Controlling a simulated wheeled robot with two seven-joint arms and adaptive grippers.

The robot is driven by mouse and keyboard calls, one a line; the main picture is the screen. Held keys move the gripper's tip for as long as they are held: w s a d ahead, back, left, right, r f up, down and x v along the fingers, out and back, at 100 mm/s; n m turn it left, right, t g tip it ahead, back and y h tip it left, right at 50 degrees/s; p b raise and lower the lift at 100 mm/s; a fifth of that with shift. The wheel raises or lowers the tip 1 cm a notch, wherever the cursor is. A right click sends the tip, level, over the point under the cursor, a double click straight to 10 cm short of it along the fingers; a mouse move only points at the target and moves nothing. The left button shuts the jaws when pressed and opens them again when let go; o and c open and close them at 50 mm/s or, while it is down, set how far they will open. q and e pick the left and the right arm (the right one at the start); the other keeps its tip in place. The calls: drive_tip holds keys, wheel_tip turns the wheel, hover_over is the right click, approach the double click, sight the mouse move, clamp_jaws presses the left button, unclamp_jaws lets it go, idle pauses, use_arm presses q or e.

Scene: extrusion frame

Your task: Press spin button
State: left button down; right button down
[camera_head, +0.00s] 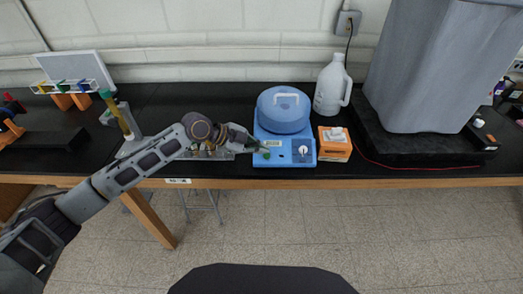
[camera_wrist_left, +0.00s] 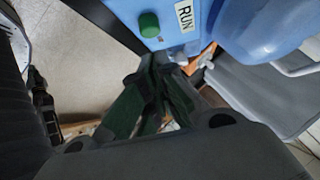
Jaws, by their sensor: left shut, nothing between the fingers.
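A blue centrifuge (camera_head: 262,125) with a round lid and a white handle stands on the black bench. Its front panel carries a round green button (camera_wrist_left: 148,25) beside a RUN label (camera_wrist_left: 187,16). In the head view the green button (camera_head: 266,155) is small, close to the fingertips. My left gripper (camera_head: 259,147) is shut and empty, at the left part of the front panel. In the left wrist view its dark green fingers (camera_wrist_left: 163,64) come together just below the button in the picture, and I cannot tell whether they touch the panel. My right gripper is not in view.
An orange tissue box (camera_head: 335,150) stands right of the centrifuge, and a white jug (camera_head: 332,88) behind it. A large grey covered machine (camera_head: 430,70) fills the right. A rack with colored pieces (camera_head: 75,88) stands at the far left. The bench front edge is near.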

use_arm(q)
drive_tip(key=b+v, duration=0.1)
drive_tip(key=v, duration=0.7)
idle(0.5)
drive_tip(key=shift+d, duration=0.1)
